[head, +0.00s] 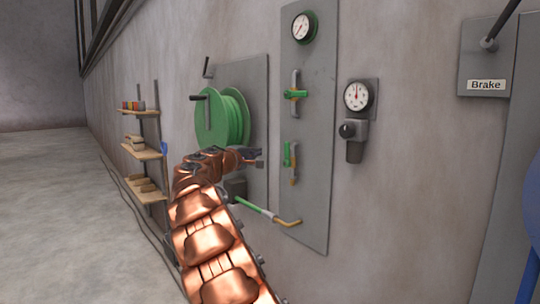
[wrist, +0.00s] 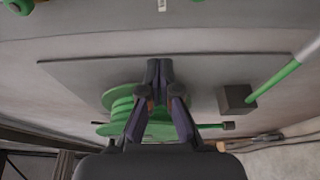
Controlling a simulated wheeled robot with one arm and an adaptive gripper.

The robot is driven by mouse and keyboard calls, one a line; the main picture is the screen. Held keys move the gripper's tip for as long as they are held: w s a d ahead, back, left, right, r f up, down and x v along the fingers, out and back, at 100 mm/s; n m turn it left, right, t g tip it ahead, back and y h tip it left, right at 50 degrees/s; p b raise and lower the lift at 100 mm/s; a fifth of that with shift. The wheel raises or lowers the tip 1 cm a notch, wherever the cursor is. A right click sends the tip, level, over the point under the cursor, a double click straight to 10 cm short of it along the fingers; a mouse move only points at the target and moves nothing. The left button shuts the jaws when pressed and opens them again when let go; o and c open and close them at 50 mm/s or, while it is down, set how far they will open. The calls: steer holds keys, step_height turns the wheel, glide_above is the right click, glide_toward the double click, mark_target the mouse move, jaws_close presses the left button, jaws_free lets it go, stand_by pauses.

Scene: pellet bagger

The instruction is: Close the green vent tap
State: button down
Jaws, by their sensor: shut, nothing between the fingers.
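Two taps with green handles sit on the grey wall panel. The upper tap handle (head: 295,95) lies crosswise over its short vertical pipe. The lower tap handle (head: 287,154) stands upright along its pipe. I cannot read a label telling which is the vent tap. My gripper (head: 259,156) is shut and empty, a little left of the lower tap and apart from it in the head view. In the wrist view its fingertips (wrist: 160,68) meet in front of a plate. A green part (wrist: 20,6) is cut off at the top left there.
A green hose reel (head: 222,118) is mounted behind my gripper, and it shows in the wrist view (wrist: 118,110). Gauges (head: 357,96) and a Brake box (head: 486,84) are on the right. Shelves (head: 142,151) are on the left.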

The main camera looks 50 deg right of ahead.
mark_target(287, 154)
steer(key=shift+d+p, duration=1.5)
steer(key=shift+d, duration=3.45)
steer(key=s, duration=0.1)
steer(key=s+a, duration=0.1)
steer(key=s, duration=0.1)
steer(key=shift+s+a+b, duration=0.1)
steer(key=shift+s+b, duration=0.1)
steer(key=shift+b, duration=0.15)
steer(key=shift+a+f+b, duration=0.1)
steer(key=shift+f+b, duration=0.05)
steer(key=shift+b, duration=0.5)
